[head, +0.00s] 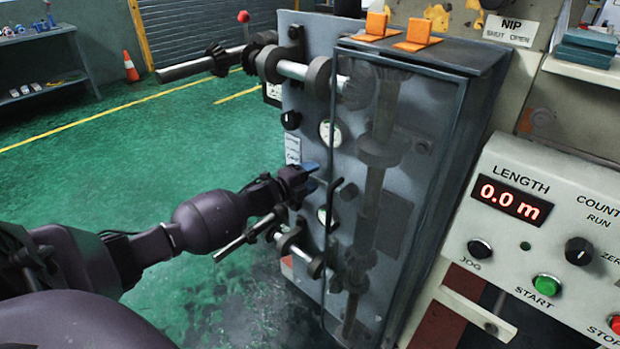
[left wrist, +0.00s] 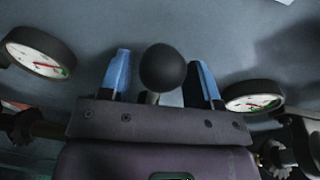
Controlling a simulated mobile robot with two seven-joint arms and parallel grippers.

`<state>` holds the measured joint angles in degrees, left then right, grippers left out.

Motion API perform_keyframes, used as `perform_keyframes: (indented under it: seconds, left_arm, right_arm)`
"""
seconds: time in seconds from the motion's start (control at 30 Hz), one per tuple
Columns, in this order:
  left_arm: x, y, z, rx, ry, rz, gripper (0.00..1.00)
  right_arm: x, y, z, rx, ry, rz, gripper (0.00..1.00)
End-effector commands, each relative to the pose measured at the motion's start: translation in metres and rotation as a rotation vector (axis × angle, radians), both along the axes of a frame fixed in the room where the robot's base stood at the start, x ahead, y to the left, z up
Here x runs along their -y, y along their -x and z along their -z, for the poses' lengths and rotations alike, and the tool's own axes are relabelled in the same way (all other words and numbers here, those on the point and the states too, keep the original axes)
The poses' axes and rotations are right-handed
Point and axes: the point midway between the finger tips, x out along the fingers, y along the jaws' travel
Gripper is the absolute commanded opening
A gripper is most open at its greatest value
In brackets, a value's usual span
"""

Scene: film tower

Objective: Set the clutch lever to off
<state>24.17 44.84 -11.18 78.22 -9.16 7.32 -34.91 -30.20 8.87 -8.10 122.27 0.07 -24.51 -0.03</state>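In the left wrist view a lever with a round black knob (left wrist: 165,67) stands between the two blue fingertips of my left gripper (left wrist: 162,78). Gaps show between the knob and both fingers, so the gripper is open around it and not pressing on it. In the head view my left gripper (head: 311,177) is at the front of the grey machine cabinet (head: 308,80), below a small label plate (head: 293,150) whose text I cannot read. There the gripper hides the knob, and the lever's setting cannot be told. My right gripper is not in view.
Gauges (left wrist: 38,52) (left wrist: 254,97) flank the gripper. A clear guard door (head: 400,150) with a dark handle (head: 334,190) is just right of it. Shafts stick out above (head: 200,66) and below (head: 243,240). A control panel (head: 545,230) stands at right. Green floor (head: 130,160) at left is open.

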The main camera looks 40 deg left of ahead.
Motion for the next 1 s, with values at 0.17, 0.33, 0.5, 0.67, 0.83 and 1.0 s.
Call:
perform_keyframes:
  seconds: [0.17, 0.33, 0.5, 0.67, 0.83, 1.0]
  left_arm:
    - [0.001, 0.0, 0.001, -0.001, 0.001, 0.001, 0.62]
    - [0.0, 0.002, 0.001, -0.001, 0.001, 0.001, 0.62]
    - [-0.003, 0.014, -0.002, 0.0, 0.001, 0.001, 0.62]
    - [-0.008, 0.038, -0.005, 0.002, 0.001, 0.001, 0.62]
    - [-0.014, 0.066, -0.007, 0.001, 0.0, 0.0, 0.62]
    - [-0.019, 0.088, -0.008, 0.0, 0.001, 0.0, 0.62]
  right_arm:
    - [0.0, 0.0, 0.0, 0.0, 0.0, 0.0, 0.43]
    - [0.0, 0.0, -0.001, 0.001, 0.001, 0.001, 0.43]
    - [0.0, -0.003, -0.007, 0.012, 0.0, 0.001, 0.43]
    - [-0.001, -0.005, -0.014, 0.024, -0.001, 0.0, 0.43]
    - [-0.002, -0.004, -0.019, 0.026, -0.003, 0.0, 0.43]
    - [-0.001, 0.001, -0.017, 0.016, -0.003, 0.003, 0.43]
